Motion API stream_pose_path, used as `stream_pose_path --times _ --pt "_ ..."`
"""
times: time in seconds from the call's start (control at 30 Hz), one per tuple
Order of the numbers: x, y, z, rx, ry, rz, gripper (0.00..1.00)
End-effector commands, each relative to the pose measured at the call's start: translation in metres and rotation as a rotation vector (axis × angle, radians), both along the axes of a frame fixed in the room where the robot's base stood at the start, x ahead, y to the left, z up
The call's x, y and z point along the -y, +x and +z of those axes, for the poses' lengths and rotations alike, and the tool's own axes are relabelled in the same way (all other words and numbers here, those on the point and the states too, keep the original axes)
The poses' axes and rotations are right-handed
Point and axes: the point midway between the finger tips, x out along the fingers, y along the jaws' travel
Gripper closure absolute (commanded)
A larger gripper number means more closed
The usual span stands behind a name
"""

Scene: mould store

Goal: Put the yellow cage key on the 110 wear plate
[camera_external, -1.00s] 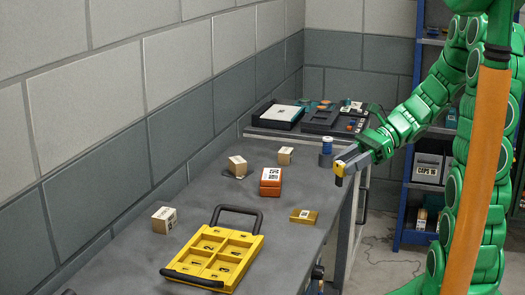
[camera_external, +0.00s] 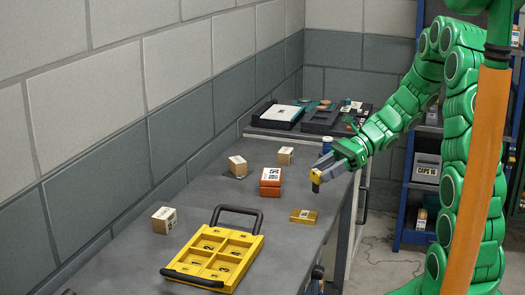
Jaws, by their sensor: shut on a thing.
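My green arm reaches in from the right, and my gripper (camera_external: 319,172) is shut on a small yellow piece with a dark lower end, the yellow cage key (camera_external: 316,176). It holds the key in the air above the right part of the grey bench, up and slightly right of a flat gold block (camera_external: 303,216) with a white label. The gold block lies flat with nothing on it. Its label is too small to read, so I cannot tell whether it is the 110 wear plate. The fingers hide part of the key.
A yellow tray (camera_external: 254,246) with numbered compartments and black handles lies at the front. An orange box (camera_external: 270,182) and wooden blocks (camera_external: 164,220) stand on the bench (camera_external: 215,205). A blue-topped spool (camera_external: 327,146) stands behind my gripper. Dark trays (camera_external: 277,116) are at the back.

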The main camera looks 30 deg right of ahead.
Motion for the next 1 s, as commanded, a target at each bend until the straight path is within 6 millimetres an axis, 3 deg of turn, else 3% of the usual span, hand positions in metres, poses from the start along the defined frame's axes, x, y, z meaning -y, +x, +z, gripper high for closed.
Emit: stream_pose_path --times 0.4,0.77,1.0 --pt "-0.005 0.030 -0.039 -0.005 0.000 0.002 0.87" --pt "-0.007 0.039 -0.050 -0.002 0.000 0.002 0.87" --pt "-0.007 0.040 -0.075 -0.004 0.002 0.000 0.87"
